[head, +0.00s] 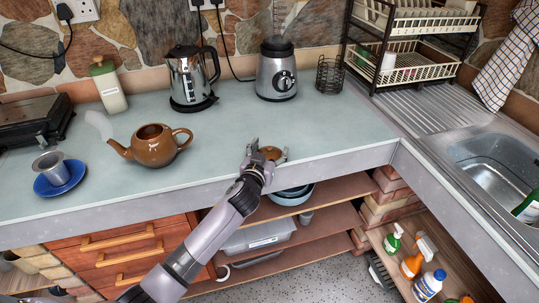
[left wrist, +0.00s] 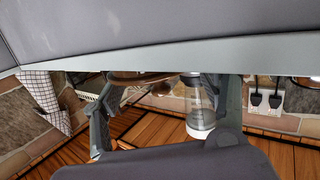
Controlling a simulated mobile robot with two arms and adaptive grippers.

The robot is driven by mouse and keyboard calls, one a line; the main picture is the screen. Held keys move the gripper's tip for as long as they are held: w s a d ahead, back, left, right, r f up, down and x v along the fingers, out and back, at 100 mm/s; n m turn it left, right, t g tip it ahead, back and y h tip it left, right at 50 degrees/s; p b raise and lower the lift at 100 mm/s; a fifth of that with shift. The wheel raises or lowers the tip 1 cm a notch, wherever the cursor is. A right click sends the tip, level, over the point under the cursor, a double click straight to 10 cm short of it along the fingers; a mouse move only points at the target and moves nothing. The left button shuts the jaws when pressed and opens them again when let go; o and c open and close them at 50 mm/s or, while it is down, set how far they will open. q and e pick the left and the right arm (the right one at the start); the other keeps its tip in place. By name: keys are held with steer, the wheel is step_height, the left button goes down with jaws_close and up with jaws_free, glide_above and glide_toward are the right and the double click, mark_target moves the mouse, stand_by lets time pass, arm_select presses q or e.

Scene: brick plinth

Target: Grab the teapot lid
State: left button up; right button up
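The brown teapot lid (head: 271,153) lies on the counter near its front edge. My left gripper (head: 267,154) is at the lid with one finger on each side of it. In the left wrist view, which looks upside down, the lid (left wrist: 138,77) shows between the spread fingers of the gripper (left wrist: 165,110), with a gap on one side. The gripper is open. The brown teapot (head: 155,147) stands lidless on the counter to the left, its top opening dark. My right gripper is not in view.
Behind are a steel kettle (head: 190,80), a blender (head: 277,72) and a wire holder (head: 329,75). A blue saucer (head: 75,178) with a metal cup is at left. A dish rack (head: 415,65) and sink (head: 497,165) are at right. The counter right of the lid is clear.

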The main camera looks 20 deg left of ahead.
arm_select(q)
steer(key=shift+s+f, duration=0.15)
steer(key=shift+f, duration=0.05)
steer(key=c, duration=1.4)
